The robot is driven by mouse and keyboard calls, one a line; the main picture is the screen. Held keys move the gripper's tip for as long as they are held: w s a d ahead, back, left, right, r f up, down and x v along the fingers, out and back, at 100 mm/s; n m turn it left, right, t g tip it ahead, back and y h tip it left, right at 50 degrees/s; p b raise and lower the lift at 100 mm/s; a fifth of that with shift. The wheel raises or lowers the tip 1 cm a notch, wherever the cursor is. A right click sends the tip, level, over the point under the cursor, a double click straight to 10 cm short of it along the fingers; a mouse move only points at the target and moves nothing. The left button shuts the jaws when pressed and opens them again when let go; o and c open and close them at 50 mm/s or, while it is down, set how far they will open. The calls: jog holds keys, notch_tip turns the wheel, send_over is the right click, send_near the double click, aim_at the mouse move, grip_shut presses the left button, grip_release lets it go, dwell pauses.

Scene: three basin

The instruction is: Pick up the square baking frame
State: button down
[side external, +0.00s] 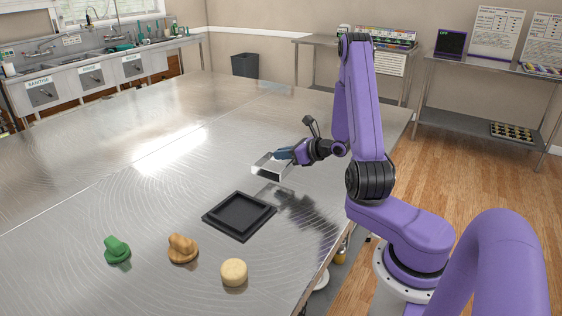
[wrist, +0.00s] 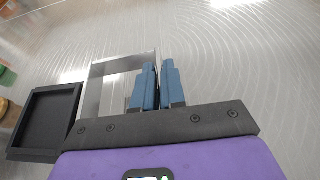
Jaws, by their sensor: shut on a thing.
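The square baking frame (side external: 272,167) is a thin silver metal square with an open middle. In the side view it is at my gripper (side external: 283,154), over the steel table to the right of centre. In the wrist view the frame (wrist: 98,70) extends to the left of my blue fingers (wrist: 157,84). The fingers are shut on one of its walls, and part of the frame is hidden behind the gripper. In the side view the frame looks tilted and a little above the table, though its exact height is hard to tell.
A black square tray (side external: 239,216) lies nearer the camera. A green object (side external: 117,250), an orange-brown object (side external: 182,249) and a pale yellow round block (side external: 234,272) stand in front of it. The steel table (side external: 110,180) is clear to the left and behind.

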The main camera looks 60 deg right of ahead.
jog(key=s+a+r, duration=0.5)
jog(key=s+r, duration=0.3)
jog(key=s, duration=0.3)
jog(key=shift+a+r, duration=0.15)
jog(key=shift+a, duration=0.25)
